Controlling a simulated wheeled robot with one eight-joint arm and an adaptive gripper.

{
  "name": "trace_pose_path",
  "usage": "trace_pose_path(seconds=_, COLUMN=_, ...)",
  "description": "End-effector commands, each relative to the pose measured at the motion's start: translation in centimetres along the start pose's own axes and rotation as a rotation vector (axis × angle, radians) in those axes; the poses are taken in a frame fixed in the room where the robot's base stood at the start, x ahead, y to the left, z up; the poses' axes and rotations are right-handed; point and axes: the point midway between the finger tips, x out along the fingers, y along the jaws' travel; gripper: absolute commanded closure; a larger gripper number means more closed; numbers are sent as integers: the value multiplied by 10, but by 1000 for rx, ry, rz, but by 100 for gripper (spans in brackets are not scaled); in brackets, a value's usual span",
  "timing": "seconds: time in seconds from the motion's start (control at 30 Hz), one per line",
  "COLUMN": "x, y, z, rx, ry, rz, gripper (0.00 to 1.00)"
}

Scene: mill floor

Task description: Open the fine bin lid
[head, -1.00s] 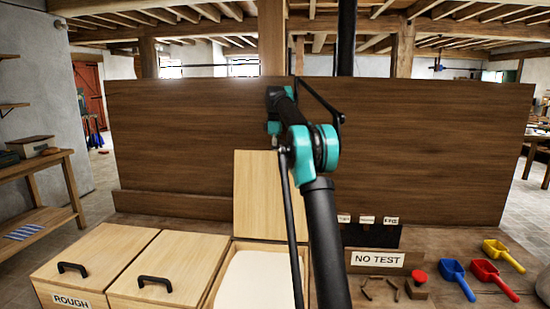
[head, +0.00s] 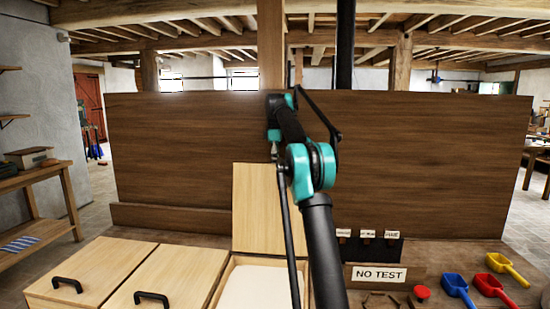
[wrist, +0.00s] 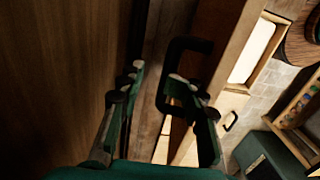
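The open bin (head: 223,281) is the rightmost of the three wooden bins; its name label is out of view. Its lid (head: 252,205) stands upright at the bin's back, pale inner face towards the head camera. Pale flour (head: 254,288) shows inside. My gripper is at the end of my arm near the lid's top edge; its fingers are not clear in the head view. In the wrist view my gripper (wrist: 165,90) has its fingers apart, with a black handle (wrist: 190,45) beyond and beside the right finger. I see no grip on it.
Two closed bins with black handles, the left bin (head: 80,275) and the middle bin (head: 165,280), stand to the left. A tall brown board (head: 430,160) rises behind. At right are a NO TEST sign (head: 378,274), a red button (head: 422,292) and blue, red and yellow scoops (head: 455,285).

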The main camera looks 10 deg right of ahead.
Motion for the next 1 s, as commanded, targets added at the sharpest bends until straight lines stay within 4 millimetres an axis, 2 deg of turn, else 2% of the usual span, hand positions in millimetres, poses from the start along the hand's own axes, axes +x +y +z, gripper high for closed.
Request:
trace_pose_path(seconds=0.17, x=-26, y=-1, z=0, rx=0, ry=1, rz=1, gripper=66)
trace_pose_path(seconds=0.4, x=-45, y=0, z=-1, rx=1, ry=2, rz=2, gripper=66)
trace_pose_path(seconds=0.63, x=-52, y=-2, z=0, rx=1, ry=2, rz=3, gripper=66)
trace_pose_path(seconds=1.0, x=-53, y=-3, z=0, rx=1, ry=2, rz=3, gripper=66)
